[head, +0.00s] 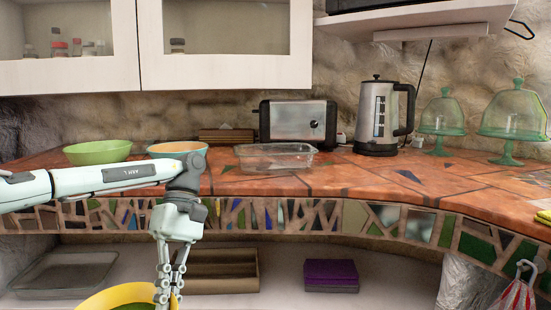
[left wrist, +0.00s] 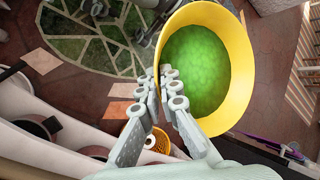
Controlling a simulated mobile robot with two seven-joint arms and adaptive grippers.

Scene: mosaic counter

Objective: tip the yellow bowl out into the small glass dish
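My left gripper (head: 168,296) points down in front of the counter, at the bottom of the head view. Its fingers are closed on the rim of the yellow bowl (head: 112,297), which is cut off by the lower edge there. In the left wrist view, the fingers (left wrist: 164,82) pinch the near-left side of the yellow bowl's rim (left wrist: 240,58). A green mass (left wrist: 195,72) lies inside the bowl. A small clear glass dish (head: 275,157) stands on the counter, right of and above the gripper; it looks empty. My right gripper is in neither view.
Behind are a toaster (head: 297,121) and a kettle (head: 378,118). The tiled counter edge (head: 300,214) lies between gripper and dish.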

